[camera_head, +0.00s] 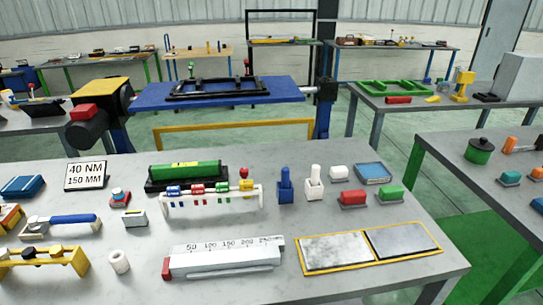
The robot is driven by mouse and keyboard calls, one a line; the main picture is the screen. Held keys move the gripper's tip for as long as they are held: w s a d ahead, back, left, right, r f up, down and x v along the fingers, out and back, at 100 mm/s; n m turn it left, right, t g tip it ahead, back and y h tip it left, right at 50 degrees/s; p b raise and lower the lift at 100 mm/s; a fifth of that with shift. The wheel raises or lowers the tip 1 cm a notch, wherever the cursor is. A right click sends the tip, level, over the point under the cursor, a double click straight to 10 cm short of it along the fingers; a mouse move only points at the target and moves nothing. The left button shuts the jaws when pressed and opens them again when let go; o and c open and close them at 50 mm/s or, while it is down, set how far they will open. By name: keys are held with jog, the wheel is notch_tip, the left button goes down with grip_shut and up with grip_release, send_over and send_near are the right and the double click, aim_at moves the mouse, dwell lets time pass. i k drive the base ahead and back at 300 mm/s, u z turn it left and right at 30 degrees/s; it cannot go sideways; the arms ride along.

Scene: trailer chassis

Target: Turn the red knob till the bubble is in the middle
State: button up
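A red knob (244,172) stands at the right end of a black base (153,184) on the grey workbench. A long green bar (205,169) lies along this base, with a small yellow patch (184,164) on top near its middle. The patch may be the bubble's window, but it is too small to tell where a bubble sits. A white rack with coloured pieces stands in front and hides part of the base. My gripper is not in view.
The white rack (215,205) is close in front of the bar and knob. A blue block (285,186) and white block (314,184) with upright handles stand right of the knob. A sign (86,175) stands left. Some bench surface is clear near the ruler block (225,259).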

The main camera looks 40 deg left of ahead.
aim_at(243, 172)
jog(key=u, duration=0.85)
jog(key=i, duration=0.9)
jog(key=u, duration=0.9)
